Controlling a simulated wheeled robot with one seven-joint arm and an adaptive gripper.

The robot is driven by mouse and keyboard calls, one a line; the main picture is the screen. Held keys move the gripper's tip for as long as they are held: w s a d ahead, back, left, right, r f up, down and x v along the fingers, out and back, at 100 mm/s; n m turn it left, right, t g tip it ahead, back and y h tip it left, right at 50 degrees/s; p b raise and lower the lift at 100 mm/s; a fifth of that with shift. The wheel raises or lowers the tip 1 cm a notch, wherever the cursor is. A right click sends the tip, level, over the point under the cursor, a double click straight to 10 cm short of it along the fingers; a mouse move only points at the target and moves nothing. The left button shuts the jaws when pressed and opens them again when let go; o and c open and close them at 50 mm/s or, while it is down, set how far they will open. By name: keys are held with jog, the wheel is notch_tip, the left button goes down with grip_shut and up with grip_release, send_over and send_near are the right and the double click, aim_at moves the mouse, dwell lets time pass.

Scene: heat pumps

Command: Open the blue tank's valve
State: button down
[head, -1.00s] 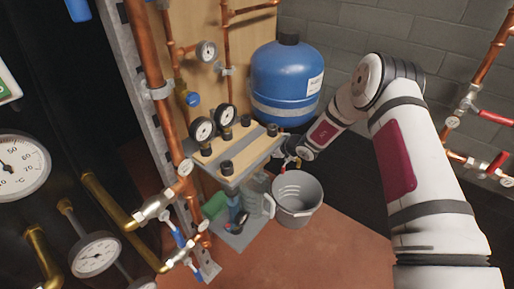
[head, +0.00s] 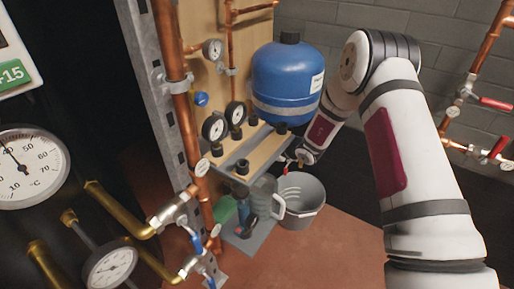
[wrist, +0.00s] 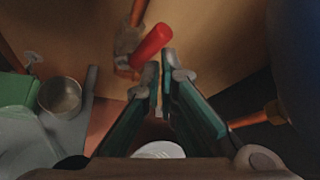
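The blue tank (head: 287,75) stands on the shelf against the wooden panel in the head view; its dark edge shows at the right of the wrist view (wrist: 298,50). A red valve handle (wrist: 151,45) on a metal fitting (wrist: 127,48) lies just beyond my fingertips in the wrist view. In the head view a small red spot (head: 286,171) shows beside my gripper (head: 296,163), under the tank. My gripper's fingers (wrist: 163,78) are nearly together with a narrow empty gap. I cannot tell whether a fingertip touches the handle.
A grey bucket (head: 301,204) and a clear jug (head: 265,197) sit below my gripper. Two black gauges (head: 224,122) stand left of the tank. Copper pipes with red handles (head: 495,103) are at the far right. The reddish floor (head: 330,255) in front is open.

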jog(key=shift+s+a, duration=0.25)
jog(key=shift+a, duration=0.05)
dwell(0.9)
